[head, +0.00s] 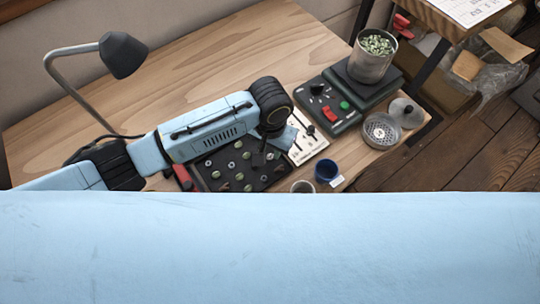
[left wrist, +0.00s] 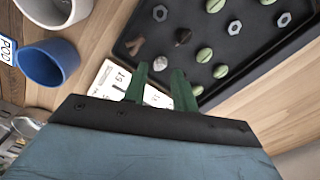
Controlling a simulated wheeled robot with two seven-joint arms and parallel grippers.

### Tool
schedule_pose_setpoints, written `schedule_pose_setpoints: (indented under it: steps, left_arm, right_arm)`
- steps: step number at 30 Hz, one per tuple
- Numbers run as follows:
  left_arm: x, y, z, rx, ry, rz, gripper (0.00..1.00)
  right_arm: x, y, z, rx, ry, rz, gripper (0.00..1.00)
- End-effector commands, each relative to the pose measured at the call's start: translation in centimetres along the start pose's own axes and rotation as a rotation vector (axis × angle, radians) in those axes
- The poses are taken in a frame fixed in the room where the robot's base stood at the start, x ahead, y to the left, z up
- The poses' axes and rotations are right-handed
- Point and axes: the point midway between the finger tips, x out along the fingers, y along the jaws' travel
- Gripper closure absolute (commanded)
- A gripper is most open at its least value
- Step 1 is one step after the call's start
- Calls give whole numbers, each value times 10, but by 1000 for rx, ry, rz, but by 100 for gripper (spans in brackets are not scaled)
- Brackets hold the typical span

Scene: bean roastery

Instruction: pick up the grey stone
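The grey stone (left wrist: 160,63) is a small pale lump in the left wrist view, near the corner of the black tray (left wrist: 132,27). My left gripper (left wrist: 160,70) has its two green fingers apart, one on each side of the stone. I cannot tell whether either finger touches it. In the head view my left gripper (head: 262,158) points down over the tray (head: 238,187), and I cannot make out the stone there. My right gripper is not in view.
The tray also holds green beans (left wrist: 205,55), metal nuts (left wrist: 235,27) and a brown twig (left wrist: 134,46). A printed white card (head: 310,142), a blue cup (head: 326,171) and a white cup (head: 302,187) are close by. A scale bears a bean-filled can (head: 370,65). A lamp (head: 122,55) stands left.

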Motion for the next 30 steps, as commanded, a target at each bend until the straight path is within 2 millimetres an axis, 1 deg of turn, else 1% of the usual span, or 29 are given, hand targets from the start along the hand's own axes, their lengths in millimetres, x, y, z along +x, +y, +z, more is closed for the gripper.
schedule_pose_setpoints:
  steps: [1, 3, 6, 14, 20, 30]
  left_arm:
    - [11, -2, 1, -1, -3, -2, 73]
    - [20, -1, 1, -1, -2, -1, 73]
    - [28, -1, 1, 0, -1, -1, 73]
    - [28, -1, 1, 1, 0, -1, 73]
    - [28, -1, 1, 1, 0, -1, 99]
    - [27, -1, 0, 1, 1, 0, 100]
  right_arm:
    - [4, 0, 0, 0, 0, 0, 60]
    - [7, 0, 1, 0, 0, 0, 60]
    - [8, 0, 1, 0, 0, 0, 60]
    - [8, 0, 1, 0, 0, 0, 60]
    - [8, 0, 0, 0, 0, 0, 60]
    - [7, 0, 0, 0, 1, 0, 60]
